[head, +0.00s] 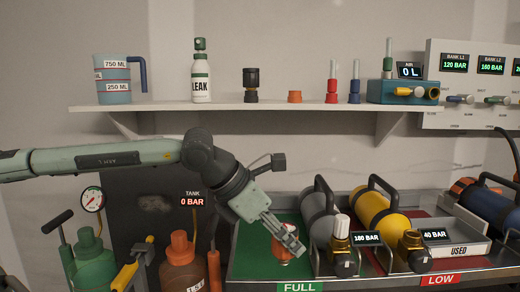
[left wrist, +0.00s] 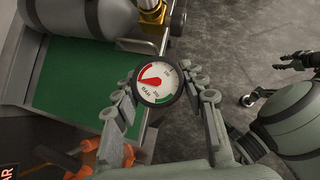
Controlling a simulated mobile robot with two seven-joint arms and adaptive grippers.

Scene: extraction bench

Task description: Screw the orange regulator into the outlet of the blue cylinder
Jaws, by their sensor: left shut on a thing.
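My left gripper (head: 290,245) is above the green-floored section of the tray. It is shut on the orange regulator (head: 283,252), which the fingers partly hide. In the left wrist view the regulator's round gauge (left wrist: 158,82) sits between the fingertips, facing the camera. The blue cylinder (head: 488,207) lies at the far right, with a dark handle, well away from my left gripper. Its outlet cannot be made out. A dark jaw-like shape (left wrist: 297,62) at the right of the wrist view may be my right gripper; its state is unclear.
A grey cylinder (head: 318,217) and a yellow cylinder (head: 375,212) with brass valves lie between my left gripper and the blue one. A USED box (head: 465,251) stands before the blue cylinder. A shelf (head: 230,106) runs above. An orange bottle (head: 182,270) stands left of the tray.

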